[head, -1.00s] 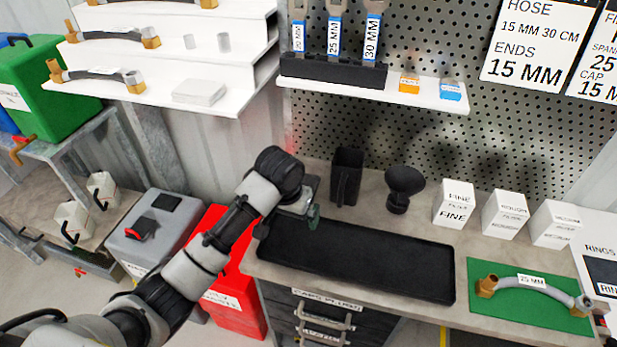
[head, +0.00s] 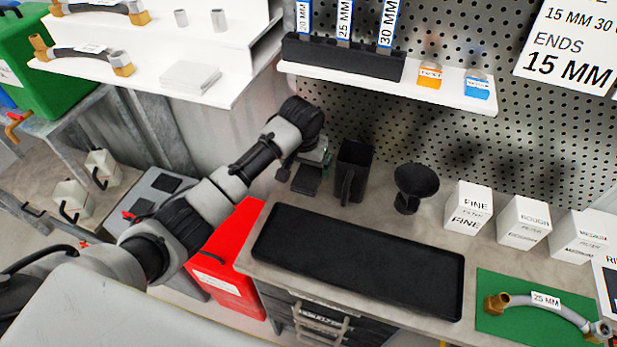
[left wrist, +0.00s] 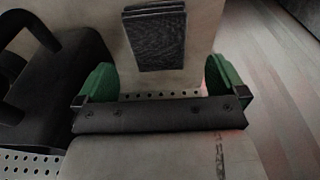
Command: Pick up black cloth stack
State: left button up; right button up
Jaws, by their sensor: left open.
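The black cloth stack (head: 306,180) is a small dark square pile on the bench, left of the black jug in the head view. In the left wrist view the stack (left wrist: 157,38) lies ahead of my left gripper (left wrist: 161,78), roughly centred between its two green fingers. My left gripper (head: 318,156) is open and empty, just behind and above the stack in the head view. The fingers look apart from the cloth; the exact height gap is hard to tell. My right gripper is not in view.
A black jug (head: 353,171) stands close to the right of the stack, with a black funnel (head: 415,187) further right. A black tray (head: 358,262) fills the bench front. A white shelf (head: 390,87) hangs above. White filter boxes (head: 467,207) stand right.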

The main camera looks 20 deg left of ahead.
aim_at(308, 176)
pick_arm(q)
jog(key=f, duration=0.3)
jog(key=shift+w+d+f+p, duration=0.2)
jog(key=shift+f+p, duration=0.1)
jog(key=shift+f, duration=0.1)
jog(key=shift+w+f, duration=0.1)
jog(key=shift+f, duration=0.45)
jog(key=c, duration=0.9)
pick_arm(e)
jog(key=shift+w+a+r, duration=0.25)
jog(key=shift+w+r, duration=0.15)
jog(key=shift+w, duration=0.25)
pick_arm(q)
jog(key=shift+a+r, duration=0.1)
